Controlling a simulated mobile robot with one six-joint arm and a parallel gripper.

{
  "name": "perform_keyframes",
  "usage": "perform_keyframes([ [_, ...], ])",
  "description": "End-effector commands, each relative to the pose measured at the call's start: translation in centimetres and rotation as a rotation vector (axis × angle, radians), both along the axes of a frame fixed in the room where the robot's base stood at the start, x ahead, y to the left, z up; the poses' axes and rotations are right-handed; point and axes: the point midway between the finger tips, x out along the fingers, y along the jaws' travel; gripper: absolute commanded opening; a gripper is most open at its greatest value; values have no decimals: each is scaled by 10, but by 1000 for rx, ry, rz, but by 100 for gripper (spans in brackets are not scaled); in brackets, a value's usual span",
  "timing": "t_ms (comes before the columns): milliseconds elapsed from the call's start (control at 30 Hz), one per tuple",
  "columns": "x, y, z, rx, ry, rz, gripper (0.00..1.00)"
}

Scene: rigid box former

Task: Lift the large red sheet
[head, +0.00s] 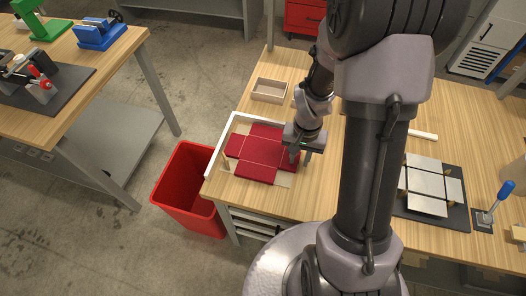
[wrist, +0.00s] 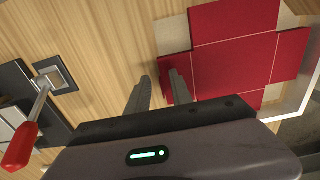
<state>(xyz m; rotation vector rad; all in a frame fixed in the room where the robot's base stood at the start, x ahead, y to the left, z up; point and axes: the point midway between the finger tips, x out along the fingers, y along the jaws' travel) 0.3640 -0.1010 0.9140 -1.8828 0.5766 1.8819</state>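The large red sheet (head: 258,153) is cross-shaped with thin pale fold lines. It lies flat on a pale board inside a white corner frame (head: 218,146) on the wooden table. In the wrist view the red sheet (wrist: 235,50) fills the upper right. My gripper (head: 300,160) is over the sheet's right edge in the head view. One finger is over the red sheet and the other over bare wood. Whether the fingers touch the sheet cannot be told.
A shallow wooden tray (head: 269,90) stands behind the sheet. A red bin (head: 188,190) stands on the floor left of the table. To the right are a dark mat with grey plates (head: 432,185) and a blue-handled tool (head: 494,203). Bare wood lies right of the sheet.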

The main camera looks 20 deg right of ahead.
Motion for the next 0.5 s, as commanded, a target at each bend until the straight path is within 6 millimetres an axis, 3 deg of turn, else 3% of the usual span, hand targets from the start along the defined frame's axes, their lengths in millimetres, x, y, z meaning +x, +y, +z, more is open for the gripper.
perform_keyframes([
  [33, 0, 0, 0, 0, 0, 0, 16],
  [100, 0, 0, 0, 0, 0, 0, 2],
  [133, 0, 0, 0, 0, 0, 0, 0],
  [500, 0, 0, 2, 0, 0, 1, 0],
])
